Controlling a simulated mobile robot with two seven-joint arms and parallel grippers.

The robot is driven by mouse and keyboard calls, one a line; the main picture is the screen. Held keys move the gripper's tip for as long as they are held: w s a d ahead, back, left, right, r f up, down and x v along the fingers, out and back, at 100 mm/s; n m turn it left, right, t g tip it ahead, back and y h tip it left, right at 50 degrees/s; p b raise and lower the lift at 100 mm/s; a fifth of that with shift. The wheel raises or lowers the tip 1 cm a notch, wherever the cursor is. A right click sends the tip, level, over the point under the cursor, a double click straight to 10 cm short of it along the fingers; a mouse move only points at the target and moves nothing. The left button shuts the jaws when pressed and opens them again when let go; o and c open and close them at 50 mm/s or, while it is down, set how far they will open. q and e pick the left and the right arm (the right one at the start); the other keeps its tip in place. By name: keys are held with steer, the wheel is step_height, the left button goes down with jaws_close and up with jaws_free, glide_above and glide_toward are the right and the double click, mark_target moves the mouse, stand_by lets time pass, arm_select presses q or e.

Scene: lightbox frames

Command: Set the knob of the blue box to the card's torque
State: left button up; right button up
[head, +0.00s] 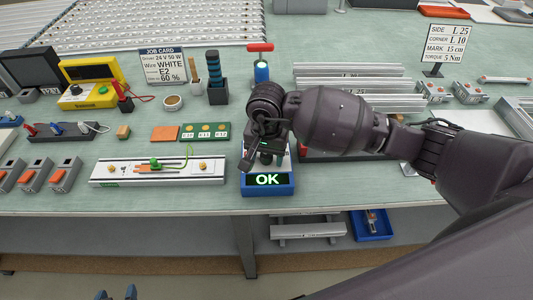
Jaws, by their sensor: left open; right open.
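The blue box (283,190) stands near the table's front edge, with a lit display (267,180) reading "OK" in green. My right gripper (263,155) is over the top of the box, pointing down, with its fingers open around the knob area. The knob is mostly hidden by the gripper, so its setting and any contact cannot be made out. The card (446,43) at the back right reads side L 25, corner L 10, mark 15 cm, torque 5 Nm. My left gripper (116,294) shows only as two separated fingertips at the bottom edge, open and empty, away from the box.
A white rail fixture (160,182) lies left of the box. Metal profiles (350,85) lie behind my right arm. A blue bin (371,225) is under the table.

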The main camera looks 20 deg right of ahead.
steer(key=shift+c, duration=0.2)
steer(key=c, duration=0.9)
